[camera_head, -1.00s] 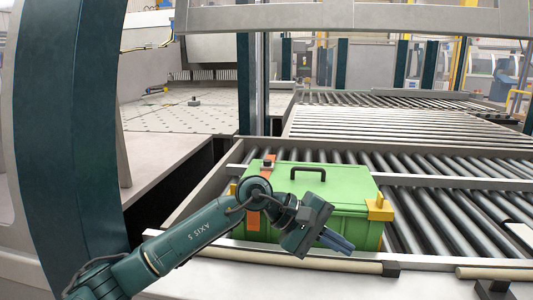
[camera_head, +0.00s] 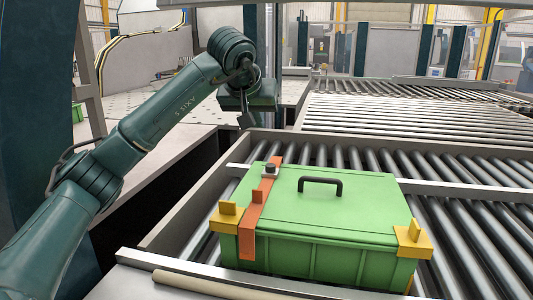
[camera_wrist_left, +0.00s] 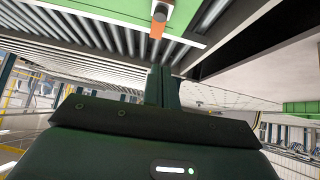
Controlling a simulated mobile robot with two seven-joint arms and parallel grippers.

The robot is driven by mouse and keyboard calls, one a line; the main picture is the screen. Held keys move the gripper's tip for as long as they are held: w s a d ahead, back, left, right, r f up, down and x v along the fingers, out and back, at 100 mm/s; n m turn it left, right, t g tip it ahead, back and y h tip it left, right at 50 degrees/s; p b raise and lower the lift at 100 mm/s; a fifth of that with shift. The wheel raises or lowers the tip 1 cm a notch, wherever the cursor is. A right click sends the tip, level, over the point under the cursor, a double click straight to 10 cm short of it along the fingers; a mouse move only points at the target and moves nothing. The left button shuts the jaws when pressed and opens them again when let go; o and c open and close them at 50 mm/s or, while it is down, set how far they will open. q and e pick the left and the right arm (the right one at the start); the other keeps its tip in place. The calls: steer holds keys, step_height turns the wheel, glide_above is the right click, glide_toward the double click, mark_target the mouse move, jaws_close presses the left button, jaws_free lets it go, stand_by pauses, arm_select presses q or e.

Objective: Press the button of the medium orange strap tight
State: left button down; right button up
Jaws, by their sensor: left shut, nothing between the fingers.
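A green box (camera_head: 330,212) with a black handle (camera_head: 320,184) sits on the roller conveyor. An orange strap (camera_head: 256,215) runs over the left part of its lid and down the front. A dark button (camera_head: 269,169) on a pale mount sits on the strap near the lid's back edge. In the left wrist view the button (camera_wrist_left: 160,12) and a bit of strap (camera_wrist_left: 156,30) show at the top. My left gripper (camera_head: 246,123) is shut and empty, pointing down, above and behind the box's left end, apart from the button. Its fingers (camera_wrist_left: 159,84) are together in the wrist view.
Yellow corner brackets (camera_head: 413,242) stick out at the box's front corners. A metal rail (camera_head: 225,155) borders the rollers on the left, with a dark gap beside it. Conveyor rollers (camera_head: 480,215) extend right and behind. The space above the lid is clear.

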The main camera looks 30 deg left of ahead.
arm_select(q)
steer(key=p, duration=0.2)
glide_above(266, 168)
step_height(266, 168, down, 7)
steer(key=shift+a+f, duration=0.1)
step_height(266, 168, down, 3)
steer(key=shift+w+r, duration=0.15)
steer(key=shift+f, duration=0.85)
arm_select(e)
steer(key=shift+w+d+r+h, duration=0.2)
steer(key=shift+d+h, duration=0.1)
steer(key=shift+d, duration=0.05)
